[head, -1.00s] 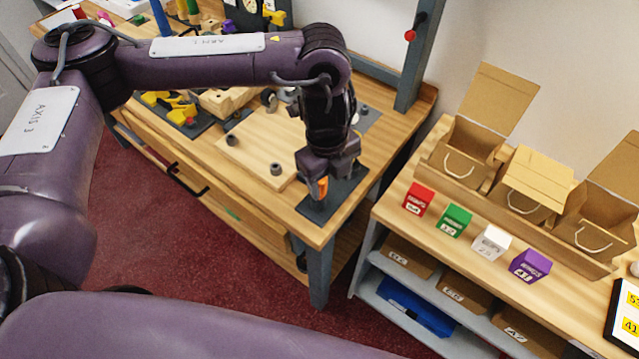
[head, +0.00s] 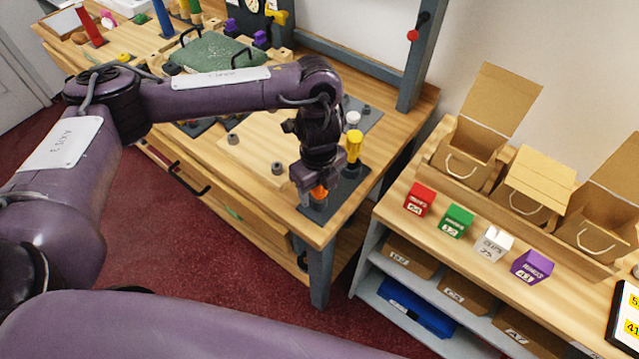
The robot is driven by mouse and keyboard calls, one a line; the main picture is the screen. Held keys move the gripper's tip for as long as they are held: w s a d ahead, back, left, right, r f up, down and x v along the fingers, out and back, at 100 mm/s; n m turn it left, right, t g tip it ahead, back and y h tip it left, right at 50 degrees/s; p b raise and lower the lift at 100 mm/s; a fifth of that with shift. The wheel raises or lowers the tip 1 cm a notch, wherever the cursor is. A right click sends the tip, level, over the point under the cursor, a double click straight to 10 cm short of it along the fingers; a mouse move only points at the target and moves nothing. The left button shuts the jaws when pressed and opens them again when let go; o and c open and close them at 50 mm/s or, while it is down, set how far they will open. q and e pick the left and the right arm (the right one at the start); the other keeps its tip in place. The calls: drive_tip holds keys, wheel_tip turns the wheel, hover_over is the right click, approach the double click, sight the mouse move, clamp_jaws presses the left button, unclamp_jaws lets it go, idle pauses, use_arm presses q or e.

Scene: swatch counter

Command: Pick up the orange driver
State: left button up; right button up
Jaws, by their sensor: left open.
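The orange driver (head: 319,193) stands on a dark mat (head: 346,190) near the front right corner of the wooden workbench. Only part of its orange handle shows; my left gripper hides the rest. My left gripper (head: 314,196) points down at the driver, open, with its fingers beside the orange handle. Whether they touch it I cannot tell. My right gripper is not in view.
A yellow driver (head: 354,146) and a white-topped one (head: 352,119) stand just behind the gripper. A pale wooden board (head: 255,145) lies to the left. A shelf unit with colored boxes (head: 458,220) stands to the right, across a gap.

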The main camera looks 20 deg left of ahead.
use_arm(q)
drive_tip(key=shift+c, duration=0.2)
drive_tip(key=c, duration=1)
drive_tip(key=shift+r, duration=0.1)
wheel_tip(320, 180, up, 20)
drive_tip(key=shift+f+p, duration=0.1)
drive_tip(key=shift+p, duration=0.45)
